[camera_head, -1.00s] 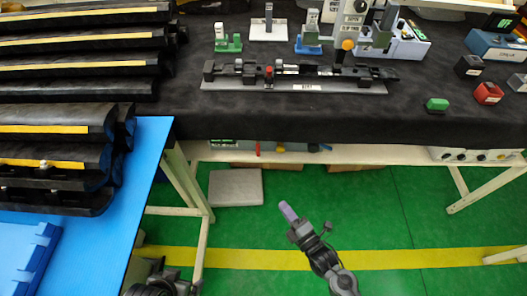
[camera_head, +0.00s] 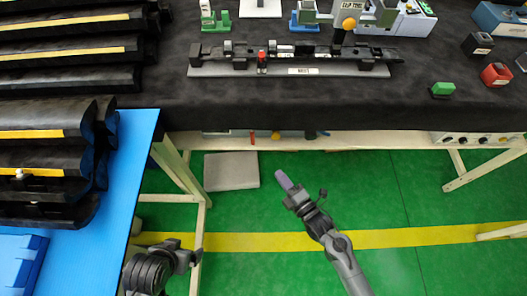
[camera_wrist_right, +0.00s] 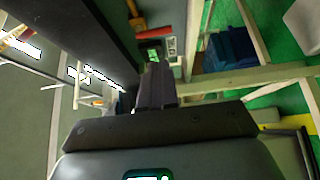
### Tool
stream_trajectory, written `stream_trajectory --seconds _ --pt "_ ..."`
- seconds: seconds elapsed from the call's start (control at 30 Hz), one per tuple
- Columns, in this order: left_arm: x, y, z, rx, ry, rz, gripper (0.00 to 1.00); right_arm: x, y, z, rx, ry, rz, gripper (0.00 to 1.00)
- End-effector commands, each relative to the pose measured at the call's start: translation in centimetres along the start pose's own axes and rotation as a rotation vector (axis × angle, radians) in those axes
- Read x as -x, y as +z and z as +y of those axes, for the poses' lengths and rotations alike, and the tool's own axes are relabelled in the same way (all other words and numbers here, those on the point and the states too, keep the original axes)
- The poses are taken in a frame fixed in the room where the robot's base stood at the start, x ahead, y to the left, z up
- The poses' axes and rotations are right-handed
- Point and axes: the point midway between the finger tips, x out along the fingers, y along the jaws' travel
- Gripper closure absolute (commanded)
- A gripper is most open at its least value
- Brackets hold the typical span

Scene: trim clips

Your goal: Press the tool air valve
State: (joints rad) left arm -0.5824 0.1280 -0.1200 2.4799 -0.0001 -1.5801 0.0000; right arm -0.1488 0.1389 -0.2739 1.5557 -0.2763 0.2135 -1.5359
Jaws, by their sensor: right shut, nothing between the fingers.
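A row of small coloured handles sits under the front edge of the bench in the head view: a red one (camera_head: 252,137), a yellow one (camera_head: 291,134) and a blue one (camera_head: 323,133). Any label is too small to read, so I cannot tell which is the tool air valve. My right gripper (camera_head: 284,181) is shut and empty, in the air in front of and below these handles, apart from them.
A knob panel (camera_head: 477,138) hangs at right. A blue table (camera_head: 135,165) with black trim parts stands left. The green floor (camera_head: 400,200) is open.

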Motion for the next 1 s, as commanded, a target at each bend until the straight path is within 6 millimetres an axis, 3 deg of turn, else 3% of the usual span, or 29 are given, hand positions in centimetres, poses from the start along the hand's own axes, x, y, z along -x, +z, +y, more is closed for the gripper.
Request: stream_trajectory --seconds 0.27,0.7,1.0 --pt "-0.9 0.2 0.1 0.005 0.004 0.001 0.05 -2.5 0.0 -0.1 -0.001 0.003 -0.001 1.0" --pt "-3.7 1.0 0.5 0.013 0.01 0.004 0.05 -10.4 0.0 -0.2 -0.001 0.003 0.0 1.0" --pt "-4.9 1.4 0.3 0.006 0.004 0.004 0.05 -13.4 0.0 -0.1 -0.001 0.001 0.0 1.0"
